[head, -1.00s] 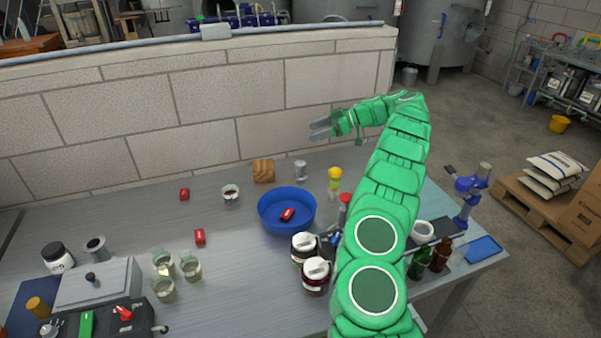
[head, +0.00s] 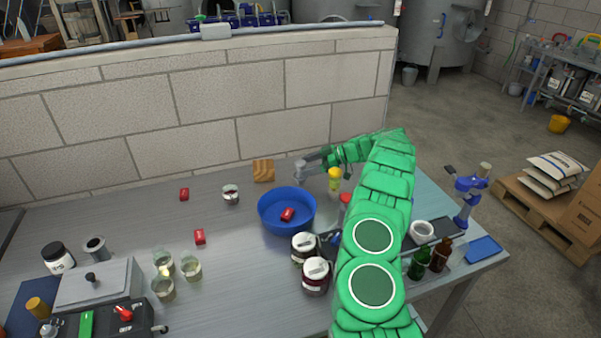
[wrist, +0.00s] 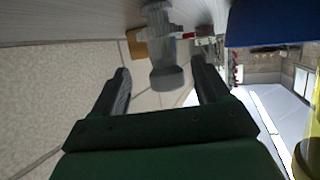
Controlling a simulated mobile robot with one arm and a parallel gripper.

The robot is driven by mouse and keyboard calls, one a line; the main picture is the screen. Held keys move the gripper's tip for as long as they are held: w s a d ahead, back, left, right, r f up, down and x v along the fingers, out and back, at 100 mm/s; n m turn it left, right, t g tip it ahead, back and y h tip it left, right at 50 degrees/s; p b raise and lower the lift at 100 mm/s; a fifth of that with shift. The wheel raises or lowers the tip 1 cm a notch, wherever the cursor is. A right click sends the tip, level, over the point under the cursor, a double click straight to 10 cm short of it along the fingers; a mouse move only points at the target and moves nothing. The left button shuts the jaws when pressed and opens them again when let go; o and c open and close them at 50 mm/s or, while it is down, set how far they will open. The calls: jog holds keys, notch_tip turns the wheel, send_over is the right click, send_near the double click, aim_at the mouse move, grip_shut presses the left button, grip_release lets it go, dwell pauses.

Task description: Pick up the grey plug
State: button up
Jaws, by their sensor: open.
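The grey plug (head: 299,173) stands upright on the steel bench, between the wooden block and the yellow-topped bottle. In the wrist view the grey plug (wrist: 165,55) shows between the two dark fingers, with a visible gap on each side. My gripper (head: 305,168) is open and reaches the plug from the right, low over the bench; it also shows in the wrist view (wrist: 160,68). The fingertips overlap the plug in the head view, so part of it is hidden. I see no contact between finger and plug.
A blue bowl (head: 272,216) with a red piece (head: 288,214) stands just in front of the plug. A wooden block (head: 263,170) is to its left, a yellow-topped bottle (head: 335,180) to its right. The block wall (head: 200,120) rises close behind.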

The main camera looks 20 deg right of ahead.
aim_at(297, 171)
jog(key=x, duration=0.4)
jog(key=shift+s+a, duration=0.1)
jog(key=shift+s, duration=0.2)
jog(key=shift+w+a+f, duration=0.2)
jog(key=shift+a, duration=0.2)
jog(key=c, duration=1.1)
jog(key=shift+r, duration=0.1)
